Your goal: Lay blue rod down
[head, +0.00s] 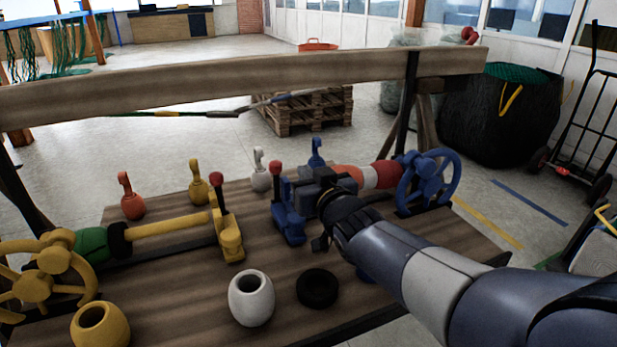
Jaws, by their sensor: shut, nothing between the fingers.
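Several blue parts show on the bench in the head view. A blue upright lever (317,153) stands at the back, just behind my gripper. A blue clamp-like fitting (288,222) with an upright red-tipped lever (276,182) stands just left of my gripper. A blue handwheel (428,181) is at the right end, beside a red and white cylinder (378,175). I cannot tell which part is the blue rod. My gripper (314,180) is shut and empty, among the blue fittings. My gripper and arm hide part of them; contact is unclear.
The wooden bench (190,283) carries a yellow handwheel (45,277), a yellow bar (168,227), upright red, yellow and white levers, a white pot (251,298), a yellow pot (100,325) and a black ring (317,288). A wooden beam (200,84) crosses behind.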

